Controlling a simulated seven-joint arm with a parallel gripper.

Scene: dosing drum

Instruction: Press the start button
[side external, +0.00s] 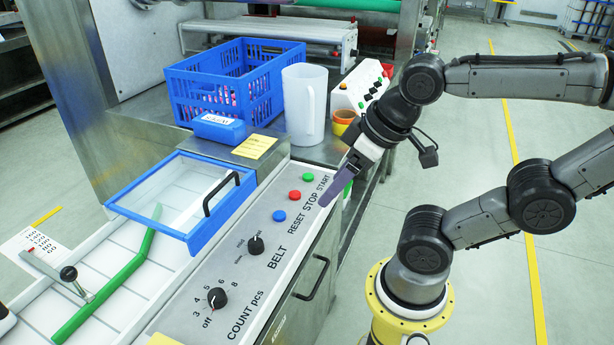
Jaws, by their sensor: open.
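The start button is a green round button (308,178) on the grey control panel (255,292), beside the word START. A red button (295,194) for STOP and a blue button (279,216) for RESET sit below it in a slanting row. My gripper (325,202) has purple fingers pointing down and left. Its tips are at the panel's right edge, a little right of and below the green button in the picture, apart from it. It holds nothing that I can see. The gap between the fingers is hard to make out, as is the tips' height above the panel.
Two black knobs (217,298) (256,245) sit lower on the panel. A blue-framed clear lid (185,195) lies to the left.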

